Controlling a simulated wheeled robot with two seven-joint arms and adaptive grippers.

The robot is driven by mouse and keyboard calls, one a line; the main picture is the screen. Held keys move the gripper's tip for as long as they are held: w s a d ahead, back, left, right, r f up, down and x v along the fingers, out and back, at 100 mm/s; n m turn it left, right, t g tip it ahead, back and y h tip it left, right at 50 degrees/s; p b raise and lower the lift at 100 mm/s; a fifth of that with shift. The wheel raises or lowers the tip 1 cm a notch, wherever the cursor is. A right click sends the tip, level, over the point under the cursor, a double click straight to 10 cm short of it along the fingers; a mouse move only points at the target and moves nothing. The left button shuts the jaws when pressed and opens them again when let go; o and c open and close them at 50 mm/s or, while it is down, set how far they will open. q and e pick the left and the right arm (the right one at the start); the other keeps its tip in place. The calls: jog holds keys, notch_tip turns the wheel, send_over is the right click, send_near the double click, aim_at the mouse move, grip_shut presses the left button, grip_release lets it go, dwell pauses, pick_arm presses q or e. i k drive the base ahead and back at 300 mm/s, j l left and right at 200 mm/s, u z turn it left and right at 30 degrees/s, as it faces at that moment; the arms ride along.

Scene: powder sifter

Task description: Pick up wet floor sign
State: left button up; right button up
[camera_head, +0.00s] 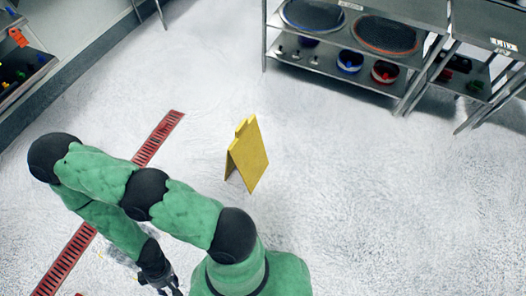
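The wet floor sign (249,153) is a yellow folding A-frame. It stands upright and opened on the pale floor near the middle of the view, with no gripper touching it. My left arm, green with black joints, bends out to the left in front of it. My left gripper (168,286) points down at the bottom edge, below and left of the sign and well apart from it. It is small, dark and partly cut off, so its opening cannot be told. My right gripper is not in view.
A red floor grate (158,138) runs diagonally at left, partly behind my arm. A metal shelf rack (333,68) with sieves and bowls stands at the top right. Another shelf (18,62) is at the upper left. The floor around the sign is clear.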

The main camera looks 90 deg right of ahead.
aim_at(248, 152)
jog(key=l+z, duration=0.1)
jog(key=z, duration=2.85)
jog(key=i+j+u, duration=0.5)
jog(key=i+u, duration=0.15)
